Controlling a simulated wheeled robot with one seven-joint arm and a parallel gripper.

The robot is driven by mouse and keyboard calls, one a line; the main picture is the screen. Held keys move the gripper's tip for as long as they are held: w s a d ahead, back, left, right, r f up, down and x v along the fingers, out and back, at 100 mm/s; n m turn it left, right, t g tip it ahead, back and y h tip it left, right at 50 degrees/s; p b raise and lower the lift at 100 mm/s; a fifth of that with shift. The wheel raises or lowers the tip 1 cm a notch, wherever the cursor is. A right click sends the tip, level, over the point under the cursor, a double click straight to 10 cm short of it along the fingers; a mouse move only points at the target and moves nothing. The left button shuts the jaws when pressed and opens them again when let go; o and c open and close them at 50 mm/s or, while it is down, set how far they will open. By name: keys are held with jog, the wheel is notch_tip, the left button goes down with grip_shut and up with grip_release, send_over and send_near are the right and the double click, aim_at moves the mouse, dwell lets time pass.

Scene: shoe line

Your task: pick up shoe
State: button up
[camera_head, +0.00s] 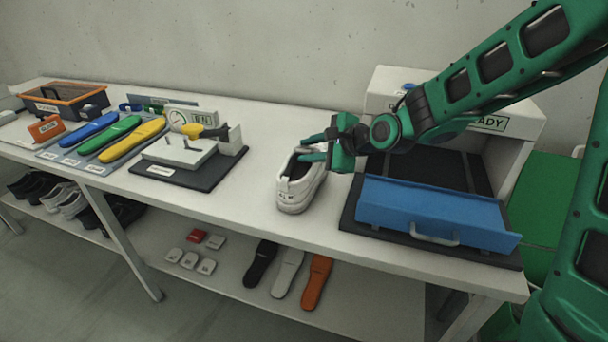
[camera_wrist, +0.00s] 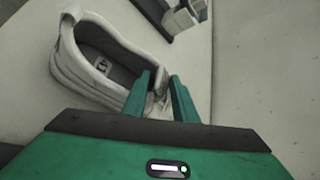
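A white shoe (camera_head: 297,191) with a dark insole stands upright on the white table, left of the blue-fronted machine. In the wrist view the shoe (camera_wrist: 78,76) lies at upper left, its opening facing the camera. My gripper (camera_head: 309,147) is at the shoe's far side, over its upper edge. In the wrist view the two green fingers (camera_wrist: 160,88) are a little apart, with part of the shoe's upper showing at the gap between them. Whether they touch the shoe is unclear.
The machine's blue flap (camera_head: 425,208) stands close right of the shoe. A dark-based fixture (camera_head: 185,168) stands to the left, with blue, green and yellow insoles (camera_head: 134,139) beyond. An orange-rimmed bin (camera_head: 64,100) is far left. Several shoes and insoles lie on the lower shelf (camera_head: 225,285). Bare table lies between fixture and shoe.

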jog(key=shift+c, duration=0.6)
grip_shut()
jog(key=shift+r, duration=0.1)
